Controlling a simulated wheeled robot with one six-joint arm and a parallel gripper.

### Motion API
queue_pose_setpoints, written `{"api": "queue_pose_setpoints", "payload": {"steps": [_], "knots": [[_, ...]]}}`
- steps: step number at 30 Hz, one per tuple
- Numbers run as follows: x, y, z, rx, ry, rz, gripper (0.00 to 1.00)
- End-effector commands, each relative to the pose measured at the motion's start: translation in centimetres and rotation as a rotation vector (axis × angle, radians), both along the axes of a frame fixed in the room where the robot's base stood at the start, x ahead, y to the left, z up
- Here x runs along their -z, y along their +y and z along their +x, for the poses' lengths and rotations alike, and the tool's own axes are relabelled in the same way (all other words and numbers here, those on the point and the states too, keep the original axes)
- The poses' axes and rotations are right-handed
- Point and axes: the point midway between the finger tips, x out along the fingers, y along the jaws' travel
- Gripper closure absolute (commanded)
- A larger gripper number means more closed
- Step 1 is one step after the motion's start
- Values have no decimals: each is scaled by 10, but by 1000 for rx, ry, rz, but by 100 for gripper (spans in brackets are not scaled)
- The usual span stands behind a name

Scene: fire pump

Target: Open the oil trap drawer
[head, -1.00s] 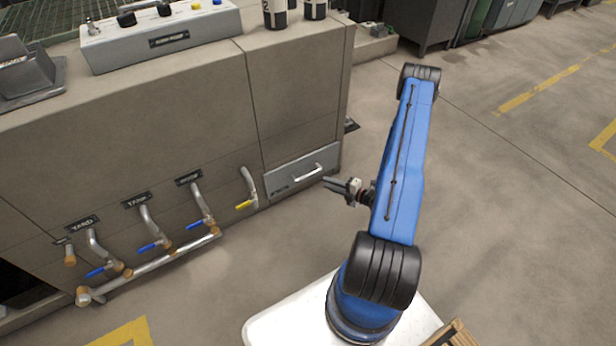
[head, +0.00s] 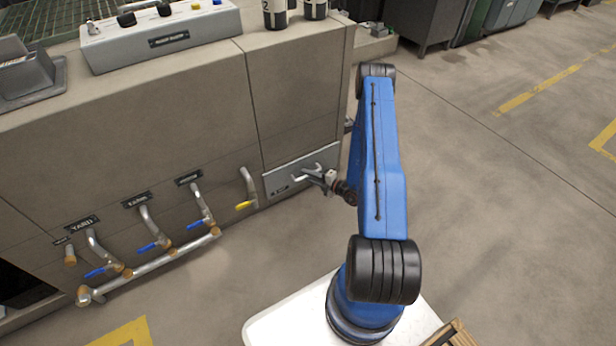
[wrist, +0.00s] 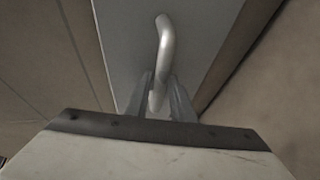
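The oil trap drawer (head: 272,186) is a grey panel low at the right end of the beige cabinet, and its face looks flush with the cabinet. Its pale bar handle (head: 299,178) is partly hidden by my gripper (head: 311,175). In the wrist view, the handle (wrist: 165,45) runs up the drawer front (wrist: 125,40), with its near end between the two fingers of my gripper (wrist: 160,92). The fingers are apart, one on each side of the bar, with a small gap showing. I cannot tell whether either finger touches it.
Left of the drawer, a bent pipe with a yellow-handled valve (head: 244,206) stands close by. Several labelled pipes with blue-handled valves (head: 147,247) and a low horizontal pipe (head: 170,257) run farther left. The floor in front of the drawer (head: 260,250) is clear.

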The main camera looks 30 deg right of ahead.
Motion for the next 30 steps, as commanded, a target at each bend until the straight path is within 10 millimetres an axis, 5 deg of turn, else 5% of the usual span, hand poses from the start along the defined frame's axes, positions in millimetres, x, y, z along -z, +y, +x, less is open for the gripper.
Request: {"api": "queue_pose_setpoints", "payload": {"steps": [6,9,19,23,30], "knots": [[0,0,0,0,0,0,78],[0,0,0,0,0,0,100],[0,0,-5,1,2,1,100],[1,-1,-19,3,3,3,100],[1,-4,-71,6,4,4,100]]}}
